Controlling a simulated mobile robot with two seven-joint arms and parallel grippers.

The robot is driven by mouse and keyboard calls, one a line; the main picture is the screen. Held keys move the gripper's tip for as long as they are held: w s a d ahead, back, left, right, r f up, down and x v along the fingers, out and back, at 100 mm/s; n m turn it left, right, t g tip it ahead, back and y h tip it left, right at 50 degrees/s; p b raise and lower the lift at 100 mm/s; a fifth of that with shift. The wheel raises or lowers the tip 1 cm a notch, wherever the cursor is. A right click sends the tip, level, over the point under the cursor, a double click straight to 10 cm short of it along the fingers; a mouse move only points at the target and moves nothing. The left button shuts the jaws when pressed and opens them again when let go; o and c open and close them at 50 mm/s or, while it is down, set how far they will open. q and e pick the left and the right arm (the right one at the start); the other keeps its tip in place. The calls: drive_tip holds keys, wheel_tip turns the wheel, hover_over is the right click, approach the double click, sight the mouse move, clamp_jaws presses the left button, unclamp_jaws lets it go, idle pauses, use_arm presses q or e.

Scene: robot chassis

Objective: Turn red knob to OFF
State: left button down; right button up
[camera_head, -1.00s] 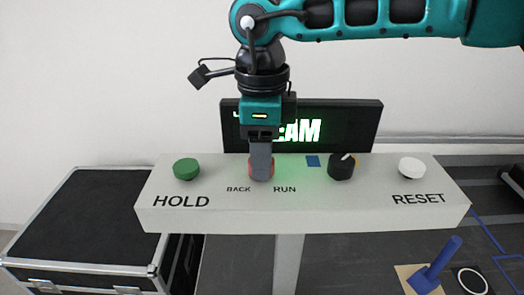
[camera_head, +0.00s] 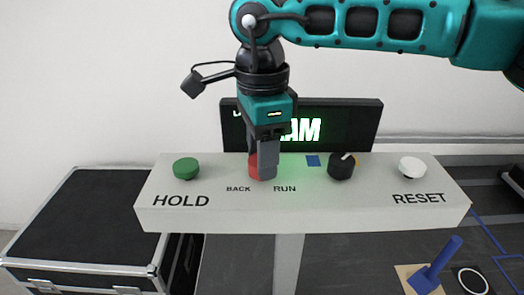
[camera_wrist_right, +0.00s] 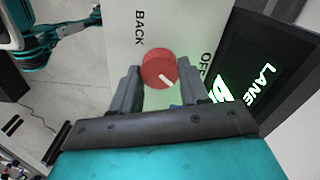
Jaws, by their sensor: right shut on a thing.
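The red knob (camera_head: 254,167) sits on the white panel box between the green and black controls, above the BACK and RUN labels. My right gripper (camera_head: 263,165) points down over it, shut on it, with one finger covering much of it. In the right wrist view, the round red knob (camera_wrist_right: 159,70) lies between the fingers of the gripper (camera_wrist_right: 162,82). Its white pointer line slants to the lower right. BACK is printed to its left there and a partly hidden OFF (camera_wrist_right: 206,64) to its right.
The panel box (camera_head: 320,213) also carries a green button (camera_head: 186,168), a black knob (camera_head: 341,166) and a white button (camera_head: 412,167). A lit display (camera_head: 350,121) stands behind, partly covered by my arm. A black case (camera_head: 85,220) is at the left.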

drive_tip(key=n, duration=0.3)
drive_tip(key=shift+n, duration=2.3)
drive_tip(key=o, duration=1)
drive_tip(key=shift+o, duration=0.2)
wheel_tip(320, 180, up, 13)
